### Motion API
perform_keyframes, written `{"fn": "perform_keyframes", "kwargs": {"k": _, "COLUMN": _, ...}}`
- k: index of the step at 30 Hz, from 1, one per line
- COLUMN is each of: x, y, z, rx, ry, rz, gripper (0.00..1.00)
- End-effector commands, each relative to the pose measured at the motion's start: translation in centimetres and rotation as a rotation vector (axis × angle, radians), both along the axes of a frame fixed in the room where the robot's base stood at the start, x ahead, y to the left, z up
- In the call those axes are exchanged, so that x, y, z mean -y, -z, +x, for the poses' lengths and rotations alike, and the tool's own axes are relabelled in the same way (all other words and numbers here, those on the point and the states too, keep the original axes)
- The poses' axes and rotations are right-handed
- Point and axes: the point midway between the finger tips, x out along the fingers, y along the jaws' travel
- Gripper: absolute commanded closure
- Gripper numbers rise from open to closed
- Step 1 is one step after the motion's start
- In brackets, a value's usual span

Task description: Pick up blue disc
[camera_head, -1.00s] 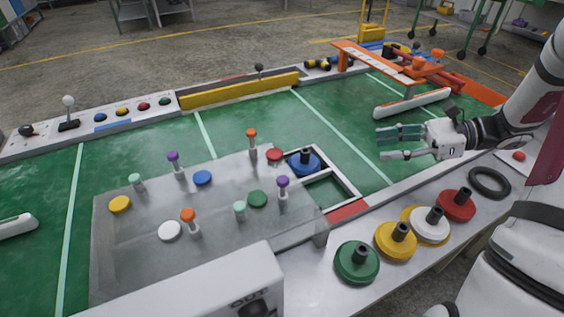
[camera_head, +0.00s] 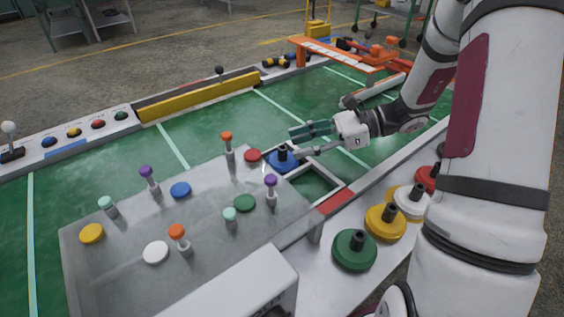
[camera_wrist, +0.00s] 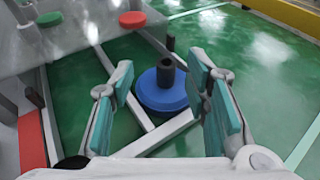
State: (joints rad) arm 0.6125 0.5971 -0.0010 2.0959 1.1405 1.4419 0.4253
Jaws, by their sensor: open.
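The blue disc (camera_head: 277,165) with a black knob sits upright on the green surface, in a corner of the white-framed area beside the grey panel (camera_head: 110,225). In the wrist view the blue disc (camera_wrist: 165,97) lies between and beyond my two fingers. My gripper (camera_head: 297,142) is open and empty, with its fingertips close to the black knob in the head view. The gripper (camera_wrist: 158,72) also shows its teal pads spread apart in the wrist view. No contact with the knob is visible.
The panel carries orange, purple and mint pegs and flat coloured discs, including a red one (camera_head: 253,155) near the blue disc. Knobbed green (camera_head: 354,255), yellow (camera_head: 384,225), white and red discs stand along the white front ledge. Green surface is open behind the blue disc.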

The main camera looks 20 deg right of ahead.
Motion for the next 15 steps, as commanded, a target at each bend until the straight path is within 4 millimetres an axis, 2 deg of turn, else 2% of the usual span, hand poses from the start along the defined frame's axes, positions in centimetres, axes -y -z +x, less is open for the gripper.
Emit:
{"fn": "perform_keyframes", "kwargs": {"k": 5, "x": -1.1, "y": 0.7, "z": 0.6, "rx": 0.000, "ry": -0.003, "rz": 0.001, "gripper": 0.57}}
{"fn": "perform_keyframes", "kwargs": {"k": 12, "x": -4.0, "y": 1.9, "z": 1.9, "rx": 0.001, "ry": -0.002, "rz": 0.001, "gripper": 0.57}}
{"fn": "perform_keyframes", "kwargs": {"k": 15, "x": -4.4, "y": 2.0, "z": 2.0, "rx": 0.000, "ry": 0.000, "rz": 0.000, "gripper": 0.57}}
